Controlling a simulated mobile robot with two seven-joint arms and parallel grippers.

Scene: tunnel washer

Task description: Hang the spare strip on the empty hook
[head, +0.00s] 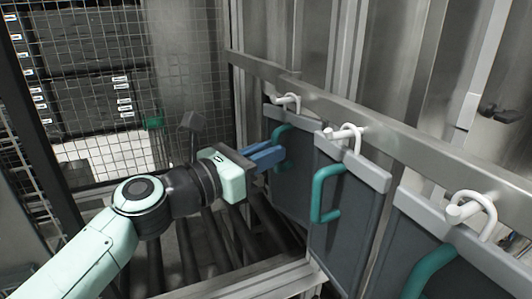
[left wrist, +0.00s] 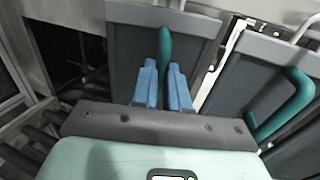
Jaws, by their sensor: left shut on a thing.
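Dark grey strips with pale top bars and teal handles stand along a metal rail. My left gripper (head: 268,158) is shut on the teal handle (head: 279,133) of the farthest strip (head: 293,190). In the left wrist view its blue fingers (left wrist: 163,88) close around the same handle (left wrist: 164,50). This strip hangs upright, its top bar (head: 287,118) just under the farthest white hook (head: 287,101). I cannot tell whether the bar rests on that hook. The middle strip (head: 340,245) is at the middle hook (head: 347,135), and the nearest strip (head: 450,260) is at the nearest hook (head: 474,209). My right gripper is out of view.
The metal rail (head: 400,140) runs along the right side above the strips. Dark rollers (head: 215,245) lie below my left arm, with a pale frame edge (head: 265,282) in front. A wire mesh fence (head: 180,60) stands at the back left.

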